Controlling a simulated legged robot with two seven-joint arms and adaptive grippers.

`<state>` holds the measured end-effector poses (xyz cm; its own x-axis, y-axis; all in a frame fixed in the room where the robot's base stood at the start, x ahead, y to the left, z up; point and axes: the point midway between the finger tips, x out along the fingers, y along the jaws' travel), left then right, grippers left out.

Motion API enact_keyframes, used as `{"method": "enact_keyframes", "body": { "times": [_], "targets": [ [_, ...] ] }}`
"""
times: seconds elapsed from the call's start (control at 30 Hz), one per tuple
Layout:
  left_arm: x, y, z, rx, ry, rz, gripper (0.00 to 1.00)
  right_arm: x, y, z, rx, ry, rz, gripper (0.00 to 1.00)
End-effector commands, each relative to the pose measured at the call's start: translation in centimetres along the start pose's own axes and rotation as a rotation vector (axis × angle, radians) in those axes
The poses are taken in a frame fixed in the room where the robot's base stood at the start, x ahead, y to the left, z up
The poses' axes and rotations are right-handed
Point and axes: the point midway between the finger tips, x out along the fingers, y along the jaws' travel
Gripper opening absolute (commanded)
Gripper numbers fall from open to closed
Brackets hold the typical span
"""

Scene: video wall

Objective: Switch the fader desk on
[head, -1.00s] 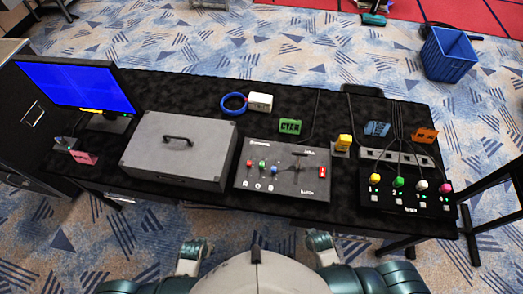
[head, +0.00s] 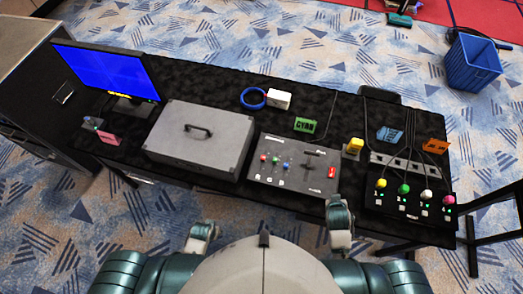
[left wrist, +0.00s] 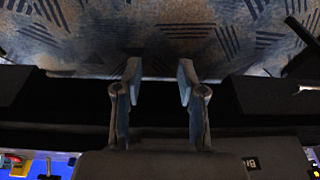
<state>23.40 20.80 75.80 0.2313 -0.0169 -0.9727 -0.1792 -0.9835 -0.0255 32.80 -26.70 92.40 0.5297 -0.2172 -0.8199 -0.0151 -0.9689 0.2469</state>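The fader desk (head: 293,165) is a dark grey panel lying on the black-covered table. It has red, green and blue knobs, a slider, and a red switch (head: 332,172) at its right edge. I cannot tell the switch's position. My right gripper (head: 338,203) is near the desk's front right corner, below the red switch in the picture; its fingers are too small to read. My left gripper (head: 204,229) is in front of the table, below the grey case. In the left wrist view its two fingers (left wrist: 158,75) are apart with nothing between them.
A grey case (head: 198,140) is left of the desk, and a monitor (head: 108,72) with a blue screen stands further left. Right of the desk are a yellow block (head: 353,147) and a black box (head: 408,201) with coloured plugs.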

Motion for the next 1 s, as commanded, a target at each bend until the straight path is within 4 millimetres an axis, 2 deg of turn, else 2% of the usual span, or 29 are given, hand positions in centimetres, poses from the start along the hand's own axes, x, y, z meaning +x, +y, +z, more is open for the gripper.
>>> {"method": "enact_keyframes", "body": {
  "times": [0.03,0.17,0.2,0.3,0.4,0.5,0.63,0.73,1.0],
  "targets": [
    [2.0,0.1,1.2,0.001,-0.016,0.001,0.40,0.8,0.4,-0.7,0.004,0.022,0.026,0.00],
    [7.6,0.4,5.1,0.007,-0.046,0.005,0.40,3.1,1.7,-3.1,-0.003,0.100,0.112,0.00],
    [9.6,0.5,6.9,0.009,-0.058,0.006,0.40,3.9,2.1,-4.0,-0.010,0.130,0.143,0.00],
    [13.7,0.7,12.0,0.016,-0.088,0.010,0.40,5.7,2.8,-6.4,-0.038,0.205,0.215,0.00],
    [16.3,0.8,17.0,0.022,-0.111,0.012,0.40,7.1,3.0,-8.6,-0.076,0.272,0.268,0.00],
    [17.5,0.8,20.9,0.027,-0.127,0.013,0.40,8.0,2.9,-10.1,-0.112,0.321,0.301,0.00],
    [18.0,0.8,24.0,0.031,-0.138,0.014,0.40,8.6,2.6,-11.3,-0.144,0.359,0.321,0.00],
    [18.1,0.8,25.0,0.033,-0.142,0.014,0.40,8.8,2.5,-11.7,-0.155,0.372,0.327,0.00],
    [18.1,0.8,25.2,0.033,-0.142,0.014,0.40,8.8,2.5,-11.8,-0.157,0.374,0.328,0.00]
  ]
}}
